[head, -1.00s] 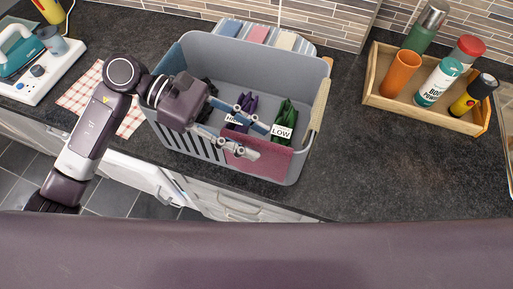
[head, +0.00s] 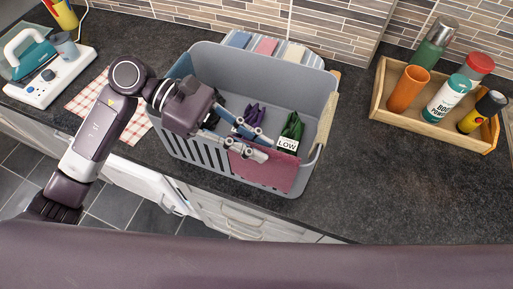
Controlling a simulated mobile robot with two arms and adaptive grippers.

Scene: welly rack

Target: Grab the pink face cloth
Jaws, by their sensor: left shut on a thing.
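A deep pink cloth (head: 268,174) hangs over the front rim of the grey basket (head: 222,52), on its outer face. My left gripper (head: 266,147) reaches over the basket from the left. Its fingers are shut on the top edge of this cloth at the rim, and they hide part of that edge. A lighter pink folded cloth (head: 266,46) lies behind the basket between a blue one (head: 240,40) and a beige one (head: 293,52), away from the gripper. My right gripper is out of view.
Inside the basket are a purple bundle (head: 254,115) and a green bundle (head: 292,127) with a LOW label. A beige cloth (head: 327,118) hangs on the right rim. A wooden tray (head: 431,127) of bottles stands right. The dark worktop (head: 375,190) between is clear.

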